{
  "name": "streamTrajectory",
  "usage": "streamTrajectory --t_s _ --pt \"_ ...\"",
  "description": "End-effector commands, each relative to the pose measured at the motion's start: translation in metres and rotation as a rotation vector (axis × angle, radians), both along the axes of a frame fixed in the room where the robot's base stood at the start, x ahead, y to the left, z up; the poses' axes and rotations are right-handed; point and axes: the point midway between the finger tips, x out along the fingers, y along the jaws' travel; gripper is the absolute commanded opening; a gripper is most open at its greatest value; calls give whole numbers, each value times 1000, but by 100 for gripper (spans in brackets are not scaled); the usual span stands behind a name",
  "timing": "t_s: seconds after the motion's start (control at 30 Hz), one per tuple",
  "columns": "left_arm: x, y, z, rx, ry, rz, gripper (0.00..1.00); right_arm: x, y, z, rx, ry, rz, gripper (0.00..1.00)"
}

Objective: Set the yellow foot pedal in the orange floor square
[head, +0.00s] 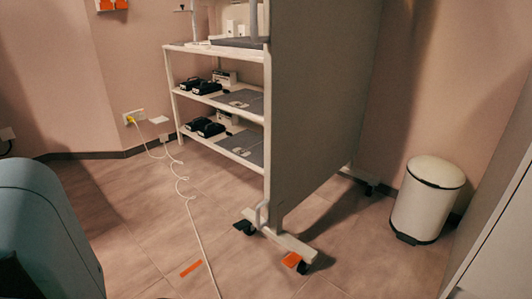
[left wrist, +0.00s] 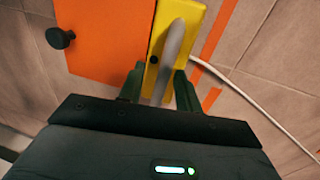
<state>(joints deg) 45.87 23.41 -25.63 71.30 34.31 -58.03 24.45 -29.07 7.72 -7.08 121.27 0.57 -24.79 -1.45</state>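The yellow foot pedal (left wrist: 155,45) shows at the top of the left wrist view, with a grey bar-like handle (left wrist: 173,45) running over it. My left gripper (left wrist: 159,72) has its two dark fingers on either side of this handle. A gap shows between the left finger and the handle; the right finger is close to it, and I cannot tell if it touches. Orange floor tape (left wrist: 217,38) lies just right of the pedal. The full floor square is not visible. In the head view, an orange strip (head: 191,268) lies on the floor; the pedal and both grippers are out of view.
An orange panel with a black knob (left wrist: 60,38) adjoins the pedal's left. A white cable (left wrist: 245,95) runs right of it.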

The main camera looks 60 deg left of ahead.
Motion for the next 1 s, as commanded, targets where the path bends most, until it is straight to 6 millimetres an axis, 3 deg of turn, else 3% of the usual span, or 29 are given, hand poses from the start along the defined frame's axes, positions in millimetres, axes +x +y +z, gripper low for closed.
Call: streamTrajectory --t_s 0.17,0.4,0.6,0.8,1.0 --pt "0 4 22 1 -3 1 34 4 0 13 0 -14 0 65" --pt "0 12 72 0 -6 1 34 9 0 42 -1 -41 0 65" --pt "-2 18 102 1 -3 1 34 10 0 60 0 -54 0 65" --pt "-3 21 116 0 -2 0 34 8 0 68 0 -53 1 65" --pt "-3 21 117 0 0 1 34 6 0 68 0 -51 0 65"
